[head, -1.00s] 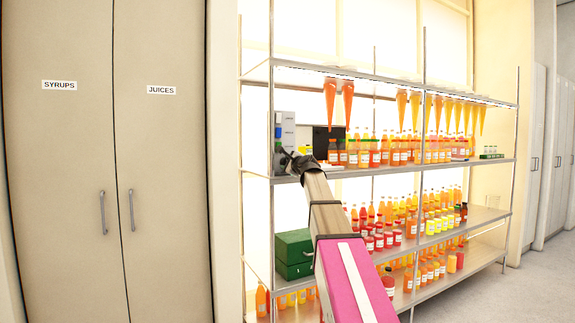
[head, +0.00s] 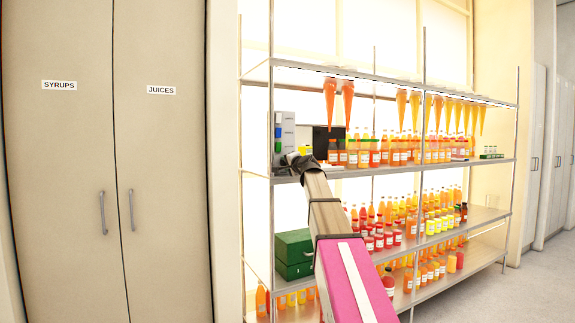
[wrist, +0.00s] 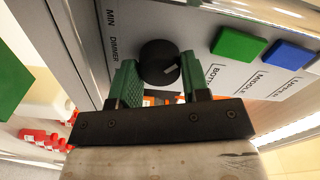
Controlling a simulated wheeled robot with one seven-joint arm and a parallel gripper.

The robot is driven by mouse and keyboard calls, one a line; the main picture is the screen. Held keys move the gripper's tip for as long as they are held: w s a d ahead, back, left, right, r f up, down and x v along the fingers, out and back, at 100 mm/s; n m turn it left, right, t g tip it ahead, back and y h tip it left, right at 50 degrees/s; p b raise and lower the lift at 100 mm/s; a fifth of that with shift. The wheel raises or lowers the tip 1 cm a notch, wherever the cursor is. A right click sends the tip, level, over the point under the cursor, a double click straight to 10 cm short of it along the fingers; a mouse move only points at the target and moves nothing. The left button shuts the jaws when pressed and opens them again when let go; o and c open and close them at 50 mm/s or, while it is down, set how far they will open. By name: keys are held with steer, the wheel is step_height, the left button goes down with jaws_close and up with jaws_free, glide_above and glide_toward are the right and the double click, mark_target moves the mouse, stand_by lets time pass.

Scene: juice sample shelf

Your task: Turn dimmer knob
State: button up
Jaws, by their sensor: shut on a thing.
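The dimmer knob (wrist: 156,50) is round and black with a short pale mark on its face. It sits on a grey control panel (wrist: 225,88) near the printed words MIN and DIMMER. My gripper (wrist: 159,66) has its green-padded fingers on either side of the knob and is shut on it. In the head view the control box (head: 288,131) stands at the left end of the shelf's upper board, and my gripper (head: 291,157) is at its lower part. The knob is too small to make out there.
A green switch (wrist: 238,44) and a blue switch (wrist: 287,56) sit beside the knob on the panel. A dark screen (head: 322,140) and several juice bottles (head: 375,152) stand right of the box. A green case (head: 293,247) is on a lower board.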

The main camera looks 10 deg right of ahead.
steer(key=shift+s+f+n, duration=0.1)
steer(key=shift+n, duration=2)
steer(key=o, duration=0.9)
steer(key=v, duration=1)
steer(key=shift+s+d, duration=0.1)
steer(key=shift+s, duration=0.25)
